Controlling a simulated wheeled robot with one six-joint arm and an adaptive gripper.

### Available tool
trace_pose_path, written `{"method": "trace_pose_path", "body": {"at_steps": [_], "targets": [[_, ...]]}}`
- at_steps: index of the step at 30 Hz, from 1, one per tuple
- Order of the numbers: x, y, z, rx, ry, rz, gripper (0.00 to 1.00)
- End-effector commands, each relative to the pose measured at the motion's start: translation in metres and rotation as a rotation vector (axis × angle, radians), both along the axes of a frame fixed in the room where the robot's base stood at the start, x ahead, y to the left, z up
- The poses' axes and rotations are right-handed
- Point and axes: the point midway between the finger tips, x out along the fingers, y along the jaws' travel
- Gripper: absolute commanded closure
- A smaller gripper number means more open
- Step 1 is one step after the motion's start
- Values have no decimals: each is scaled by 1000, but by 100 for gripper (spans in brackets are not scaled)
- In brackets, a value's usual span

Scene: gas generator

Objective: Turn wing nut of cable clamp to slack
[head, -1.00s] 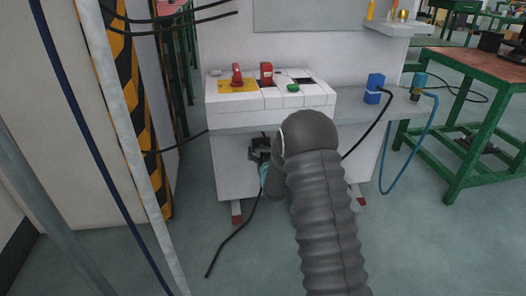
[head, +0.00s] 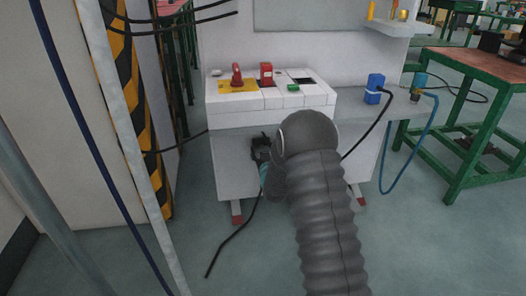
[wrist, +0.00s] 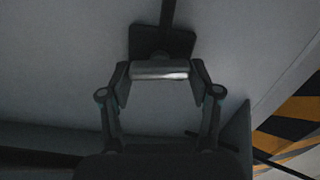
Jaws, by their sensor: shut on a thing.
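The wing nut (wrist: 150,70) shows in the wrist view as a bright silver bar lying across the picture. My gripper (wrist: 161,77) is shut on it, with one finger at each end of the bar. Behind the nut is the dark cable clamp (wrist: 163,39), and a dark cable (wrist: 168,11) runs from it to the top of the picture. In the head view my gripper (head: 260,150) is at the front of the white cabinet, below its control ledge. There my arm and the gripper hide the wing nut, and I cannot make out the clamp clearly.
The white cabinet (head: 225,172) carries a sloped panel with red switches (head: 266,72) and a green button (head: 293,87). A black cable (head: 235,236) hangs to the floor below my gripper. A blue plug (head: 374,88) sits to the right. A striped post (head: 140,110) stands left.

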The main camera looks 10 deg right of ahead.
Motion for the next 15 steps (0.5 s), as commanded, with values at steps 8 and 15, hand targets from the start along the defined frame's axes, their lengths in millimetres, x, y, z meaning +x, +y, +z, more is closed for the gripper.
{"method": "trace_pose_path", "body": {"at_steps": [8, 15], "targets": [[0, 1, 0, -253, -1, 0, 72], [0, 3, -1, -480, -1, -1, 72]]}}
